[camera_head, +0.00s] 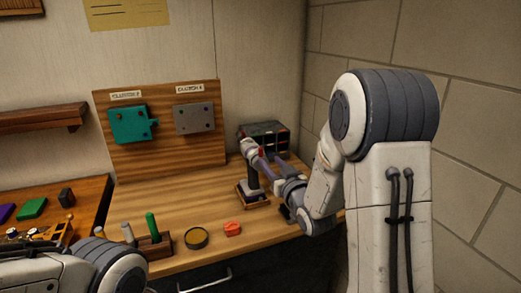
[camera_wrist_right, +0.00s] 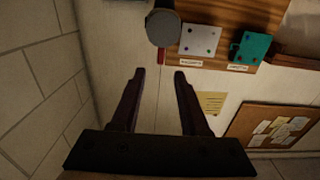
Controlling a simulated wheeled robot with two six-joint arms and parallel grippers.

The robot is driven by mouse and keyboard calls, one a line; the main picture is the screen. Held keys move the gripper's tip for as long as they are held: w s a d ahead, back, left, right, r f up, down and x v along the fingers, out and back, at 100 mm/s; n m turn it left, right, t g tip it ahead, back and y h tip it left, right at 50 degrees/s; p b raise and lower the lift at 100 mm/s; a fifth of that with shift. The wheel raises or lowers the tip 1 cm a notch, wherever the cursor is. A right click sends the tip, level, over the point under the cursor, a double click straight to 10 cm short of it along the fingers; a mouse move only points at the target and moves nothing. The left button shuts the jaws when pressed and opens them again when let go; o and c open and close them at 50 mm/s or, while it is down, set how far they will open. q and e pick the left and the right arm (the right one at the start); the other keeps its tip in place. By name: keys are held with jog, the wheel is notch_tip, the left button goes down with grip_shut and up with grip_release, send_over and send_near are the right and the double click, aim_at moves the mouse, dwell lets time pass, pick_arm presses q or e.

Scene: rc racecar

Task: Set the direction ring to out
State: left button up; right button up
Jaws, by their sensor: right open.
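A pale-headed tool (camera_head: 250,147) stands upright in a small dark holder on the wooden bench. In the right wrist view a round dark grey head with a pale rim (camera_wrist_right: 162,28) shows at the top, with a red tab (camera_wrist_right: 161,57) sticking out toward my gripper. I cannot tell which part is the direction ring or read any setting. My right gripper (camera_head: 263,165) is beside the tool; in the wrist view its fingers (camera_wrist_right: 160,76) are spread, empty, with the red tab beyond the gap between them. My left arm shows at bottom left, its gripper out of view.
A wooden board (camera_head: 165,160) behind holds a teal plate (camera_head: 131,124) and a grey plate (camera_head: 194,118) under clutch labels. A dark compartment box (camera_head: 264,137) stands behind the tool. A tool rack (camera_head: 155,248), round dish (camera_head: 196,238) and red-orange piece (camera_head: 233,229) lie in front.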

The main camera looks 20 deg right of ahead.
aim_at(262, 152)
jog(key=w+p, duration=0.1)
jog(key=w, duration=0.3)
jog(key=w+p, duration=0.1)
jog(key=w, duration=0.3)
jog(key=shift+w+a+r+p, duration=0.1)
jog(key=shift+w+a+p, duration=0.1)
jog(key=shift+p, duration=0.2)
jog(key=shift+w, duration=0.35)
grip_shut()
